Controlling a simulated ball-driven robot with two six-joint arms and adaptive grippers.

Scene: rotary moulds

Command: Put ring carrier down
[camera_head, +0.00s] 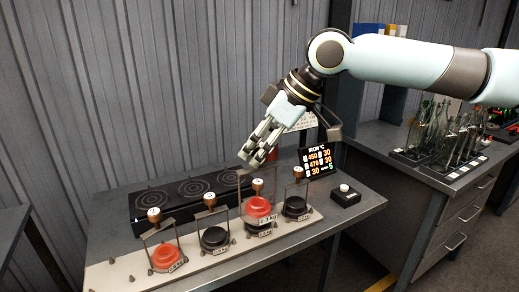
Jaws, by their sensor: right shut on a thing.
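My right gripper (252,156) hangs above the bench, its fingers slanting down to the left. The fingertips are a little above the brown knob (257,184) of the third wire frame. In that frame a red weight (258,207) sits above a black one (258,229). The picture does not show clearly whether the held part touches anything. My left gripper is not in view.
Other wire frames on the pale board (128,272) hold a red weight (165,256) and black weights (215,238) (295,206). A black hotplate unit (190,188), a display (316,162) and a button box (344,194) stand near.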

